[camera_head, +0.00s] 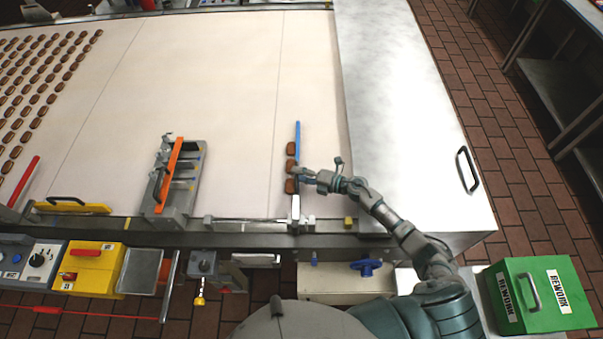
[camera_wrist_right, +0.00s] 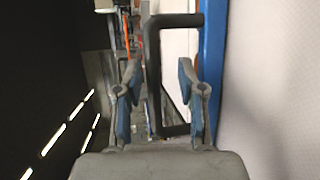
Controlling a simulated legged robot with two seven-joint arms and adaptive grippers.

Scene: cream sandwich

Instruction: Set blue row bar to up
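The blue row bar (camera_head: 297,140) is a thin blue strip lying lengthwise on the cream belt, right of a short row of brown biscuits. My right gripper (camera_head: 309,178) reaches in from the right to the bar's near part and hides some of it. In the right wrist view a black loop handle (camera_wrist_right: 152,75) stands in front of my right gripper (camera_wrist_right: 160,95), with one side between the open fingers. No clear contact shows. The blue bar (camera_wrist_right: 212,70) runs just right of the handle there. My left gripper is not in view.
Brown biscuits (camera_head: 291,149) lie close left of the bar. An orange-barred metal fixture (camera_head: 176,175) stands to the left on the belt. A steel cover (camera_head: 405,90) with a black handle fills the right side. A green rework box (camera_head: 540,295) stands at lower right.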

